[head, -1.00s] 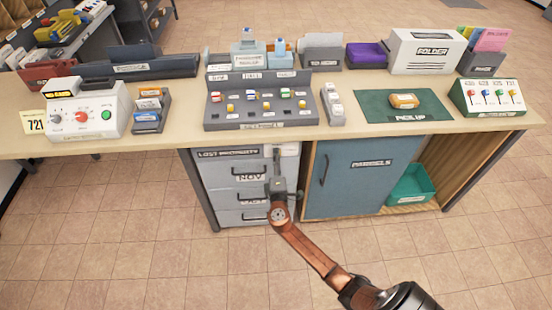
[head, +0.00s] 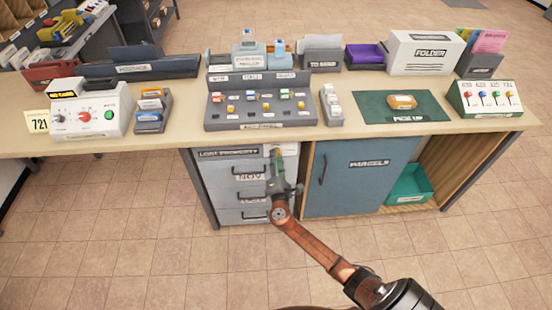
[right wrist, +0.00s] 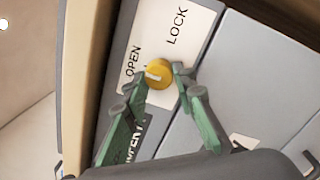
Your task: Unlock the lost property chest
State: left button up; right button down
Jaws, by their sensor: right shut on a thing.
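The lost property chest (head: 228,172) is a grey drawer unit under the counter, with several drawers and a label at its top. In the right wrist view its white lock plate (right wrist: 195,18) reads OPEN and LOCK and carries a round yellow knob (right wrist: 158,73) with a pale mark that lies toward the OPEN side. My right gripper (head: 277,153) reaches the chest's upper right. Its green fingers, also in the right wrist view (right wrist: 159,82), are shut on the knob from both sides. In the head view the gripper hides the knob. My left gripper is out of view.
The counter (head: 350,122) overhangs the chest. A blue parcels cabinet (head: 345,190) stands close on the right, with a teal bin (head: 408,185) beyond it. The tiled floor in front is clear.

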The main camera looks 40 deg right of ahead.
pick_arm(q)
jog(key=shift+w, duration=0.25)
pick_arm(e)
jog(key=c, duration=2)
grip_release()
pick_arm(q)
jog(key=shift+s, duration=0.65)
pick_arm(e)
jog(key=o, duration=0.4)
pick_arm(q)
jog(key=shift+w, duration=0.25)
pick_arm(e)
jog(key=r+v, duration=0.1)
jog(key=v, duration=1.1)
jog(key=shift+f, duration=0.5)
